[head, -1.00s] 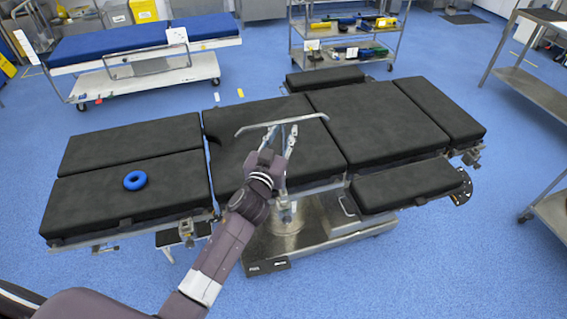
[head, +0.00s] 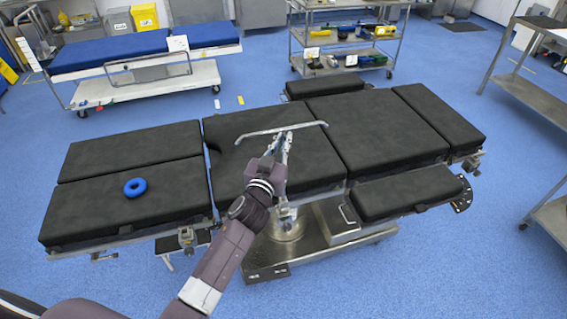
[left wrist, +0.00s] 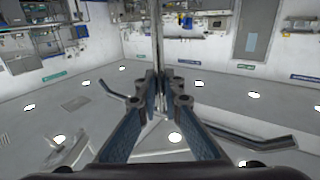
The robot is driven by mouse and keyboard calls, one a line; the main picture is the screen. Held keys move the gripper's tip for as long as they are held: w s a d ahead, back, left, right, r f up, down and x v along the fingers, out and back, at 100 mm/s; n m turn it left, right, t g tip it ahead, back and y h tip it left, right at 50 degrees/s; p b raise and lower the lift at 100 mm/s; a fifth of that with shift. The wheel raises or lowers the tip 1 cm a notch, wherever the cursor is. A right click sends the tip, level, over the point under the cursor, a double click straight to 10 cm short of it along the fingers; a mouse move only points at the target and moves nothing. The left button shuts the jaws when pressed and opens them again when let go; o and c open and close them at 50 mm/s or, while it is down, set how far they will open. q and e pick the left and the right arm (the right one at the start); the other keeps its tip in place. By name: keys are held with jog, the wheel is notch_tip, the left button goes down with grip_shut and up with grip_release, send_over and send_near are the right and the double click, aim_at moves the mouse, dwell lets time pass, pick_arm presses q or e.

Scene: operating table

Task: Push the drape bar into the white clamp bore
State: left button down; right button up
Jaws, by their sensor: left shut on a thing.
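The drape bar (head: 256,135) is a thin grey metal bar, its crosspiece lying across the view above the black table pads. My left gripper (head: 281,147) is shut on its post, just below the crosspiece. In the left wrist view the post (left wrist: 157,40) rises between the fingers (left wrist: 160,90), and the crosspiece (left wrist: 250,138) shows to both sides behind them. A pale clamp (head: 287,211) sits on the table's near side rail, below the gripper. The post's lower end and the clamp bore cannot be made out. My right gripper is not in view.
The operating table (head: 385,130) has several black pads. A blue ring (head: 135,187) lies on the left pad. Another clamp (head: 187,238) sits on the near rail at left. A blue-topped trolley (head: 140,50) and a wheeled shelf cart (head: 345,45) stand behind, on open floor.

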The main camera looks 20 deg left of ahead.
pick_arm(q)
jog(key=shift+r, duration=0.1)
notch_tip(320, 180, up, 20)
jog(key=shift+b, duration=0.35)
jog(key=c, duration=2.6)
grip_release()
grip_shut()
